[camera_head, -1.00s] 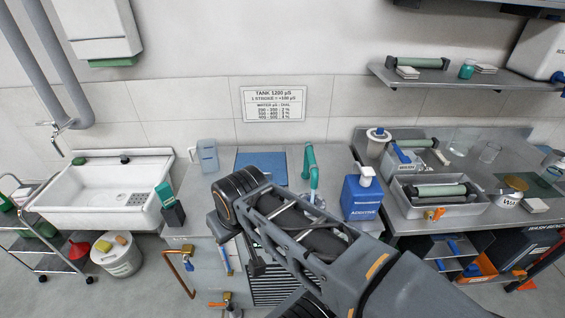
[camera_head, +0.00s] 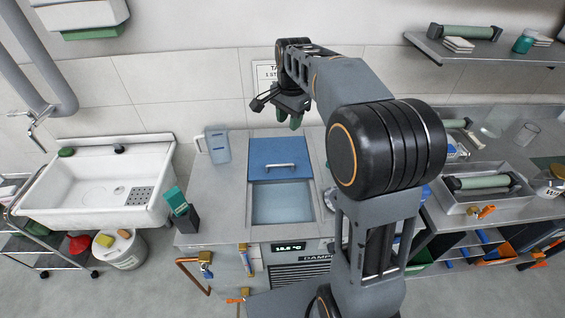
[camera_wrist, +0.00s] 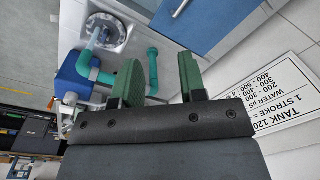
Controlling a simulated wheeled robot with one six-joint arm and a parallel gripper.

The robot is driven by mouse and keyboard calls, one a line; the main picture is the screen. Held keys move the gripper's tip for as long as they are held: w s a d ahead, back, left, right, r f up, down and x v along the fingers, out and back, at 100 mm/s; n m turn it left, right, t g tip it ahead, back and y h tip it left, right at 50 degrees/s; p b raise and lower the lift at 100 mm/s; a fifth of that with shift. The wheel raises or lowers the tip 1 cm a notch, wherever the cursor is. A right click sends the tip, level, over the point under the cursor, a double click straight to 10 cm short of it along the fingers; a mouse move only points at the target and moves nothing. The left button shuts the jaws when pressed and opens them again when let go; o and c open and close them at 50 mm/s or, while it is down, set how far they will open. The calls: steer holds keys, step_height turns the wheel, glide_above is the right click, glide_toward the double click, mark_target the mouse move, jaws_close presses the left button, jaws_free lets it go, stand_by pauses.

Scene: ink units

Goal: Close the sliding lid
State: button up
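The sliding lid (camera_head: 279,150) is a blue panel with a pale bar handle (camera_head: 280,167) near its front edge. It covers the back part of the tank opening; the front part is uncovered and shows pale blue liquid (camera_head: 282,204). The lid's blue surface also shows at the top of the wrist view (camera_wrist: 208,22). My gripper (camera_head: 290,118) is raised behind the handle, over the lid's back edge in the head view.
A clear jug (camera_head: 217,145) stands left of the lid. In the wrist view a teal tap (camera_wrist: 105,74) and a blue bottle (camera_wrist: 82,82) stand beside the tank. A dark holder (camera_head: 186,218) stands front left. My arm hides the counter right of the tank.

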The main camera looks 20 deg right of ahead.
steer(key=w+f+m+g, duration=0.2)
steer(key=w+f+m, duration=0.2)
steer(key=w+f, duration=0.15)
steer(key=m+g+b, duration=0.1)
steer(key=m, duration=0.3)
glide_above(283, 160)
steer(key=s+a, duration=0.1)
steer(key=s, duration=0.2)
step_height(283, 160, down, 6)
steer(key=shift+m, duration=0.4)
steer(key=f, duration=0.4)
steer(key=s+f+p, duration=0.1)
steer(key=f, duration=0.3)
steer(key=s+f, duration=0.1)
steer(key=f, duration=0.3)
steer(key=shift+a, duration=0.25)
steer(key=shift+s+f+p, duration=0.1)
steer(key=shift+f+p, duration=0.2)
steer(key=shift+f, duration=0.8)
jaws_close()
